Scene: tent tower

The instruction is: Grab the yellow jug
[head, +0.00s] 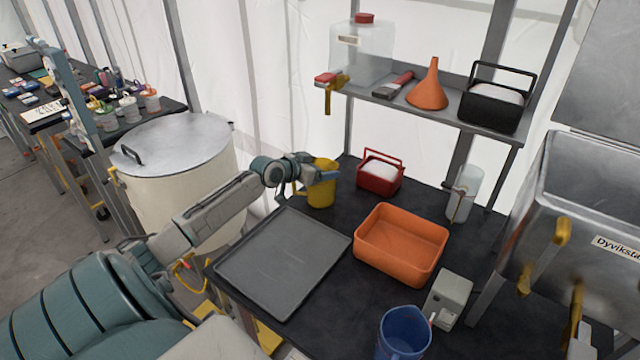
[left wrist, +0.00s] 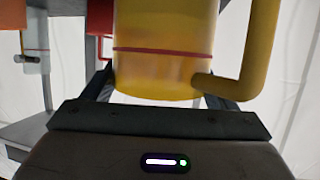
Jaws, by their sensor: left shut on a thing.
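The yellow jug (head: 320,188) is at the back left of the dark table in the head view, beyond the grey tray. It looks upright. My left gripper (head: 322,174) is at the jug and shut on its body. In the left wrist view the jug (left wrist: 160,60) fills the upper middle between the dark fingers, with a red band around it and its handle (left wrist: 258,50) on the right. Whether its base touches the table is hard to tell. My right gripper is not in view.
A grey tray (head: 283,262) lies in front of the jug. A red caddy (head: 378,178) stands just right of it, and an orange bin (head: 400,245) is nearer. A shelf (head: 440,108) overhangs the back. A blue jug (head: 403,335) stands at the front.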

